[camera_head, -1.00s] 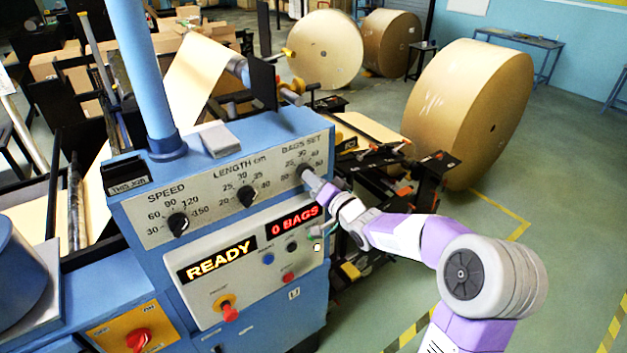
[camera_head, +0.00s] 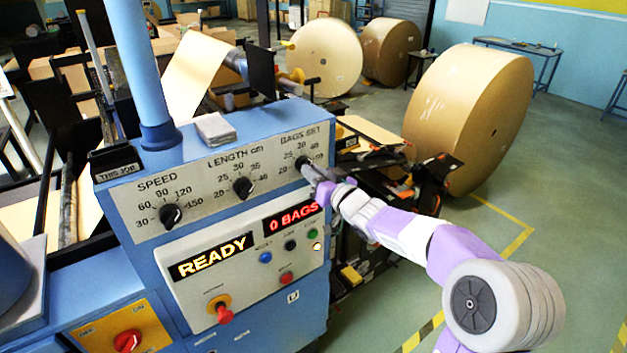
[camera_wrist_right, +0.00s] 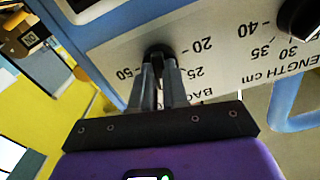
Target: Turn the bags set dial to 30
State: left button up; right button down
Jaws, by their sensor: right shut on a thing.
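The bags set dial (camera_head: 303,162) is a small black knob at the right end of the machine's sloped panel, under the printed words BAGS SET. Its marks run from 20 to 50, with 30 at the top. My right gripper (camera_head: 312,173) reaches it from the lower right and is shut on the knob. In the right wrist view the picture is turned over, and the two grey fingers (camera_wrist_right: 160,75) sit on either side of the dark knob (camera_wrist_right: 158,50). The fingers cover much of it, so I cannot tell where its pointer stands. My left gripper is out of view.
The speed dial (camera_head: 171,216) and length dial (camera_head: 243,187) sit to the left on the same panel. Below, displays read READY (camera_head: 210,258) and 0 BAGS (camera_head: 292,219), above several buttons. A large kraft roll (camera_head: 468,115) stands behind; open floor lies to the right.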

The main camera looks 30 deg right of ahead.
jog(key=shift+n+b, duration=0.6)
jog(key=shift+n, duration=0.4)
jog(key=c, duration=1.1)
grip_release()
jog(key=shift+c, duration=0.2)
jog(key=shift+s, duration=0.1)
jog(key=s, duration=0.7)
jog(key=shift+s+d, duration=0.2)
jog(key=shift+d, duration=0.1)
